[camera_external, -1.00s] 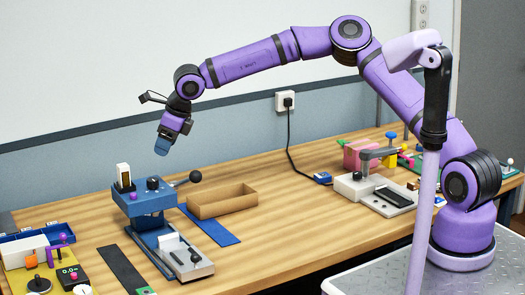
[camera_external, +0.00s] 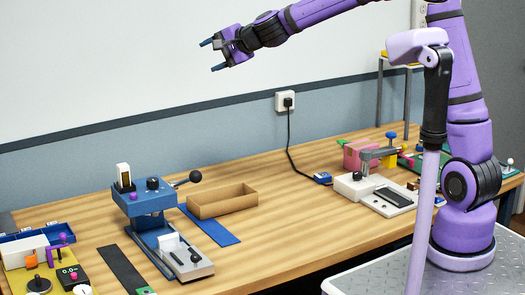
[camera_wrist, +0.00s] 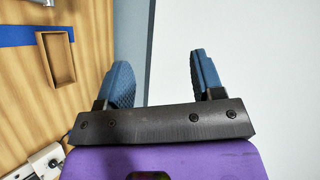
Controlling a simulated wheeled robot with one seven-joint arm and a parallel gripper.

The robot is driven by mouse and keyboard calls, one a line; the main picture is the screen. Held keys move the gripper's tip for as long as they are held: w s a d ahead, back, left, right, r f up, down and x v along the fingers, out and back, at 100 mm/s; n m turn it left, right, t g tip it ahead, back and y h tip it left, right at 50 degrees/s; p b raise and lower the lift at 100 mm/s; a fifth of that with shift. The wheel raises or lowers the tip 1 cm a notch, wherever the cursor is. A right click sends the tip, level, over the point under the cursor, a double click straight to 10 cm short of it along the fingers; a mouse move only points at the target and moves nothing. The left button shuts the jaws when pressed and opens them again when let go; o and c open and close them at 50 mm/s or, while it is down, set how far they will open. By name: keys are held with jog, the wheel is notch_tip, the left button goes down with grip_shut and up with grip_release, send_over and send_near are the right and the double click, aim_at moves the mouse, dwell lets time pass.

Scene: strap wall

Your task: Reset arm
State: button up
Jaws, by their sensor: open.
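My gripper (camera_external: 212,55) is high above the bench in the external view, in front of the white wall board. Its two blue fingers are spread apart with nothing between them. In the wrist view my gripper (camera_wrist: 165,80) also shows open and empty, with the bench on the left and wall behind it. My purple arm reaches left from its base at the right and is raised well clear of the bench. Nothing is held.
The wooden bench (camera_external: 290,225) carries a blue press (camera_external: 150,203), a brown open tray (camera_external: 222,201), a blue strip (camera_external: 212,227), a white clamp fixture (camera_external: 372,190) and a pink block (camera_external: 360,153). A black cord (camera_external: 289,140) hangs from the wall socket. The air around my gripper is free.

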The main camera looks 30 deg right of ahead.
jog(key=s+d+r+n+g+h, duration=0.25)
jog(key=s+d+n, duration=0.65)
jog(key=s+d, duration=0.8)
jog(key=s+d+f+n+g+h, duration=0.1)
jog(key=s+d+f+h, duration=0.1)
jog(key=s+d, duration=0.7)
jog(key=s+d+f+n+g+h, duration=0.1)
jog(key=s+d+f+g+h, duration=0.1)
jog(key=s+d+f, duration=0.3)
jog(key=s+d, duration=0.4)
jog(key=s, duration=0.2)
jog(key=shift+s+d, duration=0.2)
jog(key=shift+d, duration=0.1)
jog(key=shift+w+r, duration=0.1)
jog(key=shift+c, duration=0.2)
